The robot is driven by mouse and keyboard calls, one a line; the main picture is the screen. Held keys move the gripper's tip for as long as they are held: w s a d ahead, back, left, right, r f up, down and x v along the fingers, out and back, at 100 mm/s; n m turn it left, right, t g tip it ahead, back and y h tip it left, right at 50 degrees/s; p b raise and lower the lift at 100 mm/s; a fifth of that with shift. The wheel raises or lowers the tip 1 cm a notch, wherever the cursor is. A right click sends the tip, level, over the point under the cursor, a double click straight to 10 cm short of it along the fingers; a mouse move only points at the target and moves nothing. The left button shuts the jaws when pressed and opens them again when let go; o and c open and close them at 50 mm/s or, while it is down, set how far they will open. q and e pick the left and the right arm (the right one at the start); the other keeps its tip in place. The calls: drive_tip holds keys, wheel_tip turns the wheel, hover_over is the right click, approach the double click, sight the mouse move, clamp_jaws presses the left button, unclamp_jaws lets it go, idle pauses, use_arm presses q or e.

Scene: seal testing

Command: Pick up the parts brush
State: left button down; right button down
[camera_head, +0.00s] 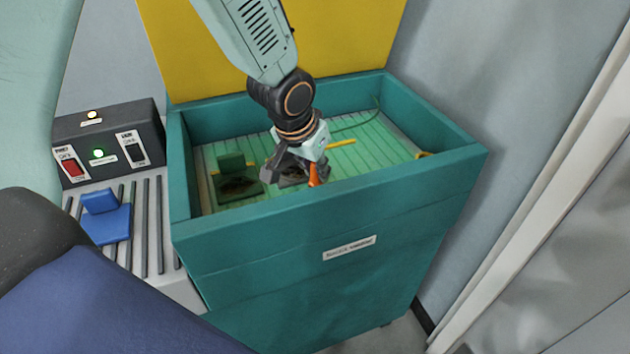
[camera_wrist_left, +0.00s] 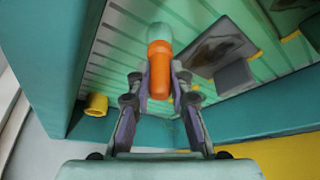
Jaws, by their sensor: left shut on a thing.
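The parts brush shows in the left wrist view as an orange handle (camera_wrist_left: 159,72) with a pale green part beyond it. In the head view a small orange piece of it (camera_head: 314,174) shows beside the fingers. My left gripper (camera_head: 297,176) is inside the teal basin. Its fingers (camera_wrist_left: 160,90) are shut on the orange handle. The brush's far end is hard to make out against the green ribbed floor. My right gripper is not in view.
The teal basin (camera_head: 290,228) has raised walls around the gripper. Dark green blocks (camera_head: 238,182) sit on its floor. A control box (camera_head: 110,145) and a blue block (camera_head: 106,217) stand at left. A yellow ring (camera_wrist_left: 96,104) is near the basin's wall.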

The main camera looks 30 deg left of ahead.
use_arm(q)
drive_tip(key=shift+s, duration=0.1)
drive_tip(key=shift+r+p, duration=0.35)
wheel_tip(320, 180, up, 8)
drive_tip(key=p, duration=0.4)
drive_tip(key=shift+r+p, duration=0.35)
drive_tip(key=shift+r, duration=0.25)
